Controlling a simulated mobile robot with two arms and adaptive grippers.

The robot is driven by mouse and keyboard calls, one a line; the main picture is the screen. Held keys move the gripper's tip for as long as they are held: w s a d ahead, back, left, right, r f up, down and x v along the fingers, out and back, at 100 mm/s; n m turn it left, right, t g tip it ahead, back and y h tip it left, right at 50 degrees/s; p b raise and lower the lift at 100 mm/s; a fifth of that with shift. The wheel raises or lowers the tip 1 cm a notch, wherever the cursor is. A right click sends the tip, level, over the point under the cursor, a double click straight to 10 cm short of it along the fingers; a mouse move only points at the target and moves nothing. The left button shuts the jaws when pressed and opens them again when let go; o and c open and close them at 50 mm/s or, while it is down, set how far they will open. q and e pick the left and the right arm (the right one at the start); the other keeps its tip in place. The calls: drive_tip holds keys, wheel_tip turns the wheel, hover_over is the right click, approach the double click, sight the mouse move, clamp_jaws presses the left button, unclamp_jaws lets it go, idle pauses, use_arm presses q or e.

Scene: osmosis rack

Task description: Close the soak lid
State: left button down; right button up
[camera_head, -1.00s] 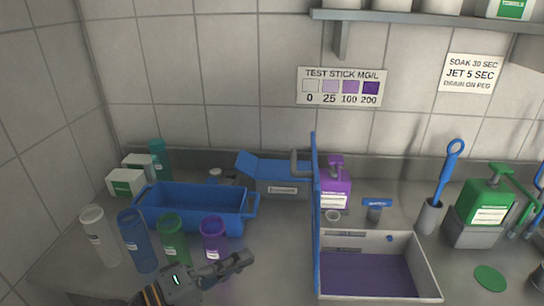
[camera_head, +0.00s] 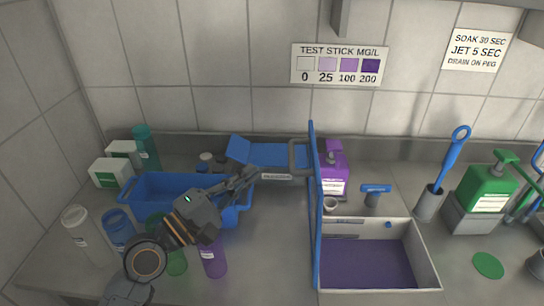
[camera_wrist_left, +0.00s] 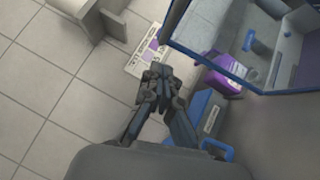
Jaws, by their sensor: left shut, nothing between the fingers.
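The soak lid (camera_head: 315,210) is a blue-framed panel standing upright, seen edge-on, along the left edge of the soak tray (camera_head: 428,270). A grey handle (camera_head: 292,157) sticks out on its left side near the top. The tray is open and shows purple liquid inside. In the left wrist view the lid (camera_wrist_left: 178,44) is a see-through pane with a blue frame at the upper right. My left gripper (camera_head: 248,176) is shut and empty, left of the lid and apart from it; its fingers (camera_wrist_left: 157,76) also show in the left wrist view. My right gripper is not in view.
A blue bin (camera_head: 150,189) lies under my left arm, with several bottles in front, including a purple one (camera_head: 213,260). A blue box (camera_head: 278,160) stands behind the gripper. A purple dispenser (camera_head: 333,170) is behind the tray.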

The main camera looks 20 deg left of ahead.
use_arm(q)
drive_tip(key=shift+w+d+r+p, duration=0.25)
drive_tip(key=shift+w+d+p, duration=0.2)
drive_tip(key=shift+d, duration=0.3)
drive_tip(key=shift+w+d+r+p, duration=0.2)
drive_tip(key=shift+w+d+p, duration=0.25)
drive_tip(key=shift+d, duration=0.35)
drive_tip(key=shift+w+d+r+p, duration=0.25)
drive_tip(key=shift+w+d+p, duration=0.15)
drive_tip(key=shift+d, duration=0.35)
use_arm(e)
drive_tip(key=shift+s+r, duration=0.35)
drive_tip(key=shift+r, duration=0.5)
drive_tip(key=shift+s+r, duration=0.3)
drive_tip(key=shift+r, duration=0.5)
